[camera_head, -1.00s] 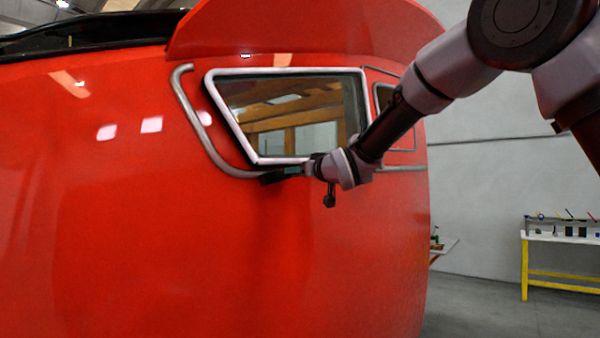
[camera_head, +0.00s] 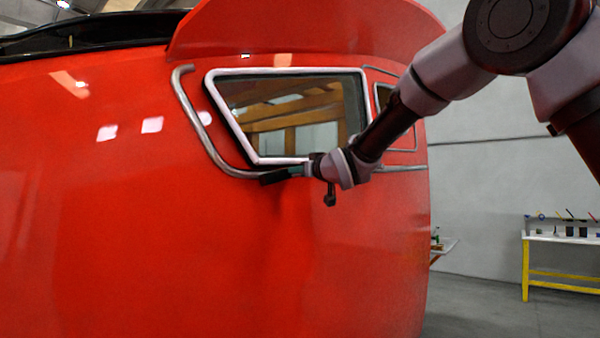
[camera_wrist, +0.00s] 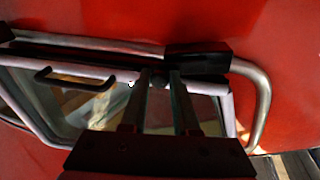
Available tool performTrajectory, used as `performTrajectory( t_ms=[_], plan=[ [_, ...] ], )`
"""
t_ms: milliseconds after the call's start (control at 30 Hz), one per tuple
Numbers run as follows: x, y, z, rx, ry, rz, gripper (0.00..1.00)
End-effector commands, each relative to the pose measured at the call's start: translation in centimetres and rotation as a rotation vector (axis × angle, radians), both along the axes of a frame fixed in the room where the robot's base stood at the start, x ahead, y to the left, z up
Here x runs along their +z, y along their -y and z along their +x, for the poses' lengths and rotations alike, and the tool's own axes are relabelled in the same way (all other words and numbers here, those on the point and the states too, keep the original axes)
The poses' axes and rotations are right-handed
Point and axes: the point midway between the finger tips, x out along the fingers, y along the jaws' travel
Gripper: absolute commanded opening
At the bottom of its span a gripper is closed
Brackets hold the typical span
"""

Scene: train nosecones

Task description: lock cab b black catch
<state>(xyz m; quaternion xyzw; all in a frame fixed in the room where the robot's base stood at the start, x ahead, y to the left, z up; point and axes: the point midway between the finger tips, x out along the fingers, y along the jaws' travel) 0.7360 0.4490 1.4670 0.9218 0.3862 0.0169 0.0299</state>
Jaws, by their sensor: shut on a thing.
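The black catch (camera_wrist: 198,60) is a dark block at the silver rail beside the cab window. In the head view the catch (camera_head: 277,176) lies near the rail's lower bend, under the window. My gripper (camera_wrist: 160,76) has its two fingers at a small dark part beside the block, and is shut on it. The fingers hide part of the contact, so how the held part joins the block is unclear. In the head view my gripper (camera_head: 305,170) points left, close against the red cab side.
The silver rail (camera_head: 203,133) curves around the white-framed window (camera_head: 290,73). A dark handle (camera_wrist: 75,78) shows by the window frame in the wrist view. The red cab wall (camera_head: 150,240) is close behind. A yellow-legged bench (camera_head: 560,239) stands far right, with open floor before it.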

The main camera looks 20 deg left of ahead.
Motion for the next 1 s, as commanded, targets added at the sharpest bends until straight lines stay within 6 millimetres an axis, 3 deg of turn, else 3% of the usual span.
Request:
performTrajectory(
  t_ms=[1000],
  plan=[
    [3.0, -1.8, -1.8, 0.105, 0.708, -0.554, 0.00]
  ],
)
